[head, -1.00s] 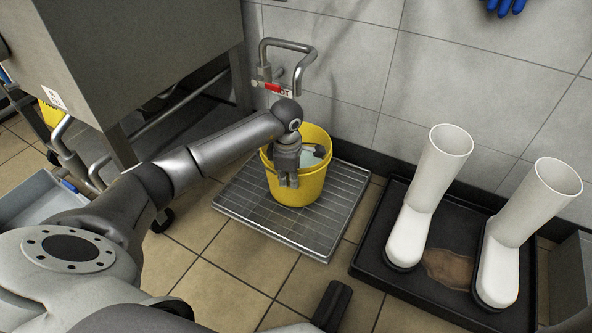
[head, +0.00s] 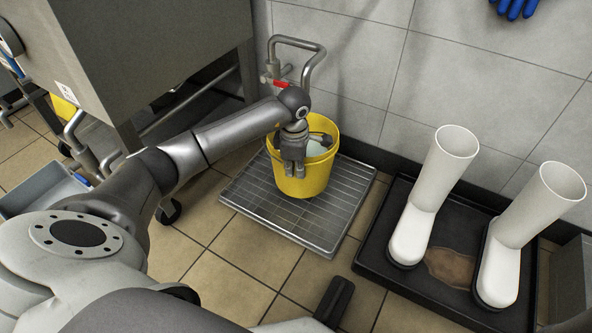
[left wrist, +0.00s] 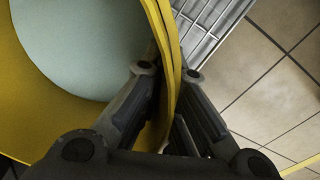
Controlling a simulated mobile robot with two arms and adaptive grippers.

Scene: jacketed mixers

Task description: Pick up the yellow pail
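The yellow pail (head: 318,180) is upright over the metal grate (head: 252,203), with something pale blue inside. My left gripper (head: 294,172) points down at the pail's near side. In the left wrist view its fingers (left wrist: 168,74) straddle the pail's wall (left wrist: 166,30), one inside and one outside, and look shut on it. The pale blue inside (left wrist: 80,45) shows there too. I cannot tell whether the pail's bottom touches the grate. A dark handle part lies at the rim, partly hidden by the gripper.
White boots (head: 432,190) stand in a black tray (head: 385,285) at right. A large steel machine (head: 155,55) is at left.

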